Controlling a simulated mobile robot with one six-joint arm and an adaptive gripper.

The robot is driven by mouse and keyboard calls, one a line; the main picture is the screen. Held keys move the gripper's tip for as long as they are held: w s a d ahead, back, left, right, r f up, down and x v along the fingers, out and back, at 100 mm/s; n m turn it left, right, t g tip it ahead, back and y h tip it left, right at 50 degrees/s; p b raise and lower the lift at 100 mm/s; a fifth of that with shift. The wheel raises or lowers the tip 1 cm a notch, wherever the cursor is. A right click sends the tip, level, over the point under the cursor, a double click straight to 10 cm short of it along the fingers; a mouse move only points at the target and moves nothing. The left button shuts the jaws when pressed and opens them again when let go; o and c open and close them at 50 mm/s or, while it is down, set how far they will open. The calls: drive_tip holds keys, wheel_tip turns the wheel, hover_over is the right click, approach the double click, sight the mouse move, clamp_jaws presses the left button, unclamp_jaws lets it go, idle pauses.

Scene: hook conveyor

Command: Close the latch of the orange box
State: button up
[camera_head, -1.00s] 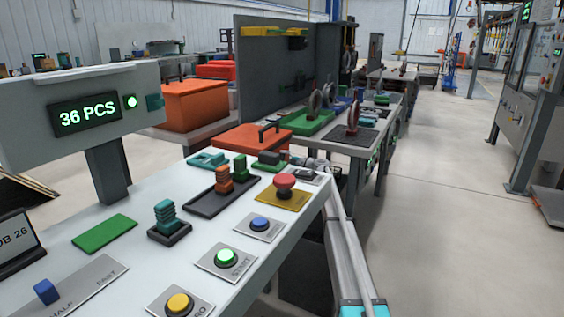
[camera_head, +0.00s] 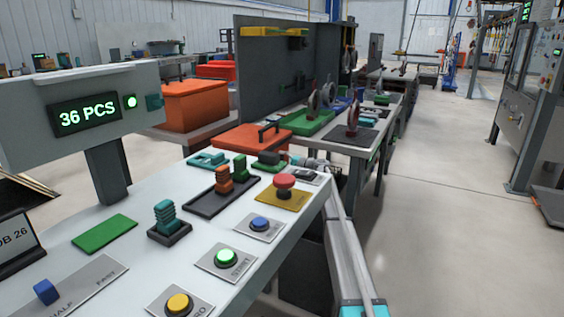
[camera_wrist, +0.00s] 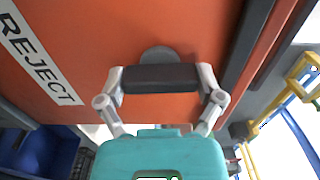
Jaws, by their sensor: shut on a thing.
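The orange box (camera_head: 245,137) stands behind the near console, with a dark handle on its lid; its lower body is hidden. In the wrist view its orange face (camera_wrist: 65,50) fills the upper left and bears a REJECT label (camera_wrist: 38,58). A dark latch bar (camera_wrist: 160,78) lies across the face, in front of a grey round piece (camera_wrist: 158,54). My gripper (camera_wrist: 160,85) has its fingers at both ends of the bar and is shut on it. In the head view my gripper (camera_head: 308,162) is small at the box's right end, partly hidden by the console parts.
The near console carries buttons, a red mushroom button (camera_head: 284,182), teal, orange and green blocks and a counter display (camera_head: 88,112). A larger orange box (camera_head: 193,105) stands behind. Tables with parts (camera_head: 350,140) lie beyond. The floor (camera_head: 450,170) at right is open.

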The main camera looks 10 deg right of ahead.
drive_tip(key=o, duration=0.9)
drive_tip(key=shift+a, duration=0.1)
drive_tip(key=shift+c, duration=0.2)
drive_tip(key=shift+d, duration=0.2)
drive_tip(key=v, duration=1.1)
drive_tip(key=shift+s+d, duration=0.25)
